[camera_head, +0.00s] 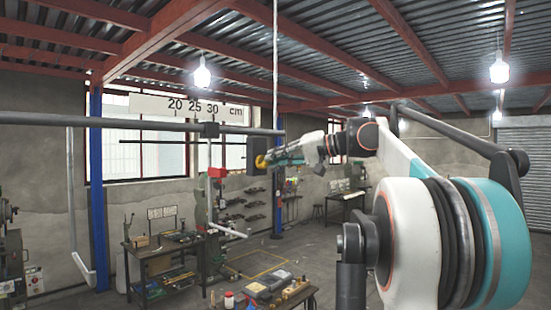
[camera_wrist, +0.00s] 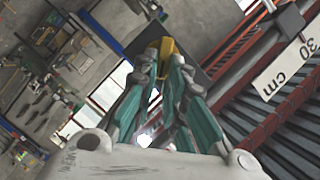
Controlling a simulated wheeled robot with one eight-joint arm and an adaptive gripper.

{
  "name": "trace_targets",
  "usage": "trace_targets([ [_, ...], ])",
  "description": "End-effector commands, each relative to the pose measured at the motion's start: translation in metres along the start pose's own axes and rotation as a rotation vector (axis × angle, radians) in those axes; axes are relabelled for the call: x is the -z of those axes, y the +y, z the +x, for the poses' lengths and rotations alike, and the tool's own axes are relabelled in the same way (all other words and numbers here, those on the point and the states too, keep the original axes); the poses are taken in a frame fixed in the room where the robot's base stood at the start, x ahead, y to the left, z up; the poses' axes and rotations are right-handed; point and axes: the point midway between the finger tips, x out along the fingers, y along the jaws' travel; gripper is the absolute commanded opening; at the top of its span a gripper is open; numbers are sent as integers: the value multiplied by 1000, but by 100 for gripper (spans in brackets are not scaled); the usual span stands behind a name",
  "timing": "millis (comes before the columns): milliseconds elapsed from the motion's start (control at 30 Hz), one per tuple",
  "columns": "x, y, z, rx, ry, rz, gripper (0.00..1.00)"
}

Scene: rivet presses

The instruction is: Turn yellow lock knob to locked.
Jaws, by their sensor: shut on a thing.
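The yellow lock knob (camera_head: 260,161) sits on the face of a dark box (camera_head: 254,181) at the middle of the head view. It also shows in the wrist view (camera_wrist: 167,46), between the fingertips. My gripper (camera_head: 268,160) comes in from the right with its teal and grey fingers. In the wrist view my gripper (camera_wrist: 163,60) is shut on the knob, a finger on each side. The fingers hide part of the knob. I cannot read any lock mark or the knob's turn from these views.
A horizontal grey bar (camera_head: 150,124) with a centimetre scale (camera_head: 190,108) runs above and left of the box. Workbenches (camera_head: 165,262) with tools stand below. Open floor lies between benches.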

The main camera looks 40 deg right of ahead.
Motion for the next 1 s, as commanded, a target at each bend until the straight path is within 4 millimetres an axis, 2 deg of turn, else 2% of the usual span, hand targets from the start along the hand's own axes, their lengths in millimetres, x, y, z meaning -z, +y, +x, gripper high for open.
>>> trace_targets([
  [500, -2, 12, 1, 167, 2, 399, 0],
  [1000, -4, 15, 2, 228, 3, 550, 0],
])
